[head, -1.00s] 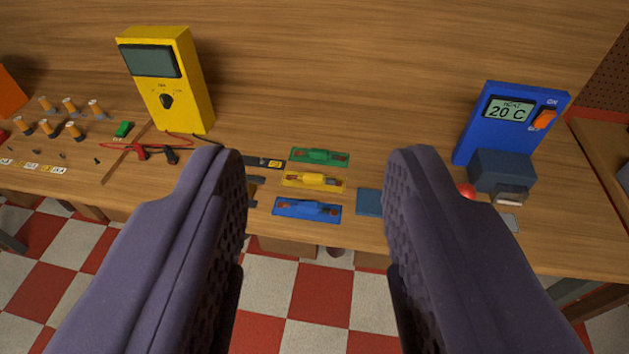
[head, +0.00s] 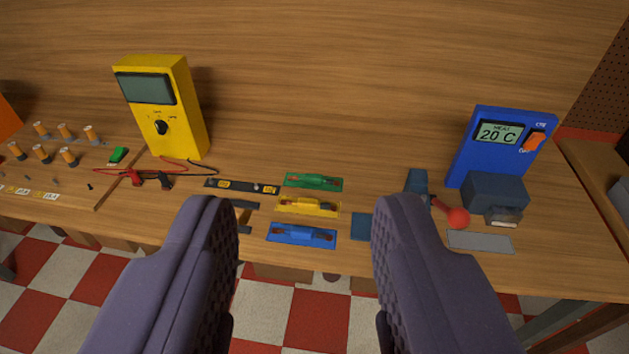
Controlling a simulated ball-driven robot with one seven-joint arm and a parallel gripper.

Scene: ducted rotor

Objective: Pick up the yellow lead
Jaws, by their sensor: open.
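The yellow lead (head: 307,206) lies flat on the wooden workbench, between a green lead (head: 313,182) behind it and a blue lead (head: 301,235) in front. Each looks like a flat coloured plate with a raised middle block and reddish-brown parts at both sides. My gripper (head: 296,208) is open and empty. Its two purple padded fingers stand wide apart in the foreground, and all three leads show in the gap between them. The yellow lead lies beyond the fingertips, and I see no contact.
A yellow multimeter (head: 165,112) with red and black probes stands at the left. A black strip (head: 241,187) lies left of the leads. The bench's front edge drops to a checkered floor.

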